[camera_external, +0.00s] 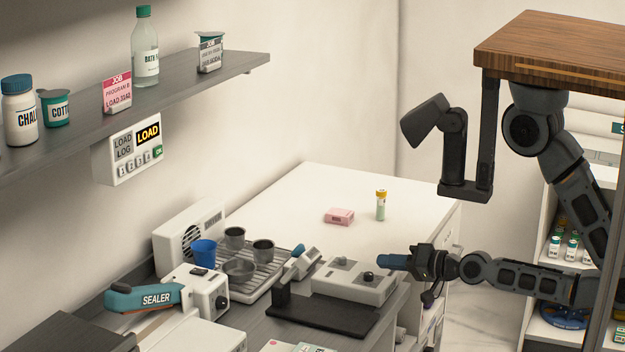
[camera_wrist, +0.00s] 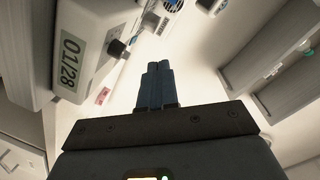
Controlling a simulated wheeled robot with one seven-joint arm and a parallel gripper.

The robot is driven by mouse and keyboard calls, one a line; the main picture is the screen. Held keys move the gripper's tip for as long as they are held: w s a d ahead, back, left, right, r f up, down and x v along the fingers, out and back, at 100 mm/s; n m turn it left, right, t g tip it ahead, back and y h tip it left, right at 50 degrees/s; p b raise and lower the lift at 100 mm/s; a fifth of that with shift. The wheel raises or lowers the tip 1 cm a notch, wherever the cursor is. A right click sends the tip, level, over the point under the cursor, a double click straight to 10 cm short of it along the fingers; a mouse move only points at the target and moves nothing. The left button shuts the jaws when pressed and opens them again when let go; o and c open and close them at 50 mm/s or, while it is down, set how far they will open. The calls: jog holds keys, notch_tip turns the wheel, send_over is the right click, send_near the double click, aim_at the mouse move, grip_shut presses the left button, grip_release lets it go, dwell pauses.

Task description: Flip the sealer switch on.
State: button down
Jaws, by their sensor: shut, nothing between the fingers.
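The sealer (camera_external: 140,299) stands at the lower left of the external view, a pale machine with a teal arm lettered SEALER. A white block with a round black knob (camera_external: 221,303) is at its right end; I cannot tell whether this knob is its switch. My gripper (camera_external: 393,262) is above the counter's right part, beside a grey two-knob box and well to the right of the sealer. Its blue fingers are together and empty, and they also show in the wrist view (camera_wrist: 160,70). I cannot pick out the sealer surely in the wrist view.
The grey two-knob box (camera_external: 354,283) and a black-based device (camera_external: 322,316) stand between my gripper and the sealer. A rack (camera_external: 262,283) holds metal cups and a blue cup (camera_external: 204,253). A shelf (camera_external: 190,93) overhangs the left. The white counter (camera_external: 300,205) behind is mostly clear.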

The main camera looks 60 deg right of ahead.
jog(key=w+a+r+y, duration=0.2)
jog(key=w+r, duration=0.1)
jog(key=w, duration=0.5)
jog(key=w+a+r+m+g+y, duration=0.1)
jog(key=w+a+r+y, duration=0.15)
jog(key=w, duration=0.55)
jog(key=w+a+r+y, duration=0.2)
jog(key=w+r, duration=0.2)
jog(key=w, duration=0.4)
jog(key=w+a+n+g+b, duration=0.1)
jog(key=w+a+n+g, duration=0.1)
jog(key=w+a+g, duration=0.1)
jog(key=w+a+f+n+g+b, duration=0.1)
jog(key=w+a+n+g, duration=0.2)
jog(key=a, duration=0.3)
jog(key=w+a+f+n+g+b, duration=0.1)
jog(key=w+a+n+g, duration=0.2)
jog(key=a, duration=0.1)
jog(key=shift+a+g+h, duration=0.2)
jog(key=shift+g+h, duration=0.05)
jog(key=shift+g, duration=0.05)
notch_tip(320, 180, up, 8)
jog(key=w+n+g+h+b, duration=0.1)
jog(key=n+g+h, duration=0.1)
jog(key=h, duration=0.4)
jog(key=shift+a+n+g+b, duration=0.3)
jog(key=shift+n+g, duration=0.1)
jog(key=shift+g, duration=0.3)
